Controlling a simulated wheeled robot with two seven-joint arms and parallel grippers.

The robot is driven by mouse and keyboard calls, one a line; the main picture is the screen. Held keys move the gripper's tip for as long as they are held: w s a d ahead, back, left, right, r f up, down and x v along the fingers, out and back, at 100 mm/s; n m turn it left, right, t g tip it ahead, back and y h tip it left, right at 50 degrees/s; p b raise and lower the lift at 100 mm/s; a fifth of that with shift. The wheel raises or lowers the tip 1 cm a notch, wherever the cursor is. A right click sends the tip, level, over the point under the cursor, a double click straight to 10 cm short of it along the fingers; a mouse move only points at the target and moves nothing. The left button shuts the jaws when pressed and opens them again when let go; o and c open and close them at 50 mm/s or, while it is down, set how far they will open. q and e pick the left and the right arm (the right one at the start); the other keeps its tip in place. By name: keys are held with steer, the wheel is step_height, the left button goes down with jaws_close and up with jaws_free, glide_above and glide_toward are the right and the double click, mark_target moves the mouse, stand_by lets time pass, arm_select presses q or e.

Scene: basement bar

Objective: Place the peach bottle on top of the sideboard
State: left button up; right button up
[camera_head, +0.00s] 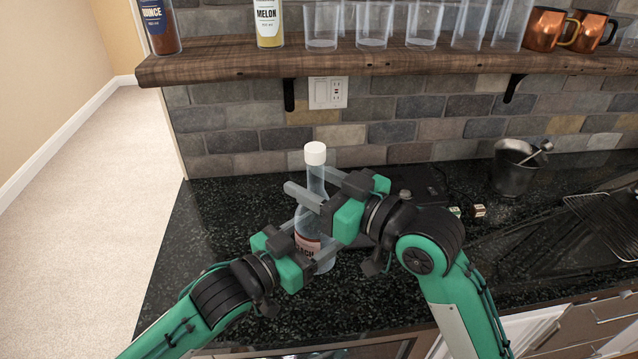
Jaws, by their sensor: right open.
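The peach bottle (312,222) stands upright on the dark speckled counter (215,225) in the head view. It is clear, with a white cap and a pale label on which "ACH" can be read. My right gripper (300,182) is open, its fingers on either side of the bottle below the cap, one in front and one behind. My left gripper (300,240) is beside the lower bottle near the label. Its fingertips are partly hidden, so I cannot tell whether it touches the bottle. I cannot identify a separate sideboard.
A wooden shelf (400,62) above the counter holds a quince bottle (160,25), a melon bottle (268,22), clear glasses and copper mugs (545,28). A mortar (514,168) and a wire rack (600,215) are to the right. The counter's left part is clear.

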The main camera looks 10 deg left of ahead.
steer(key=shift+c, duration=0.3)
jaws_close()
arm_select(q)
steer(key=o, duration=1.3)
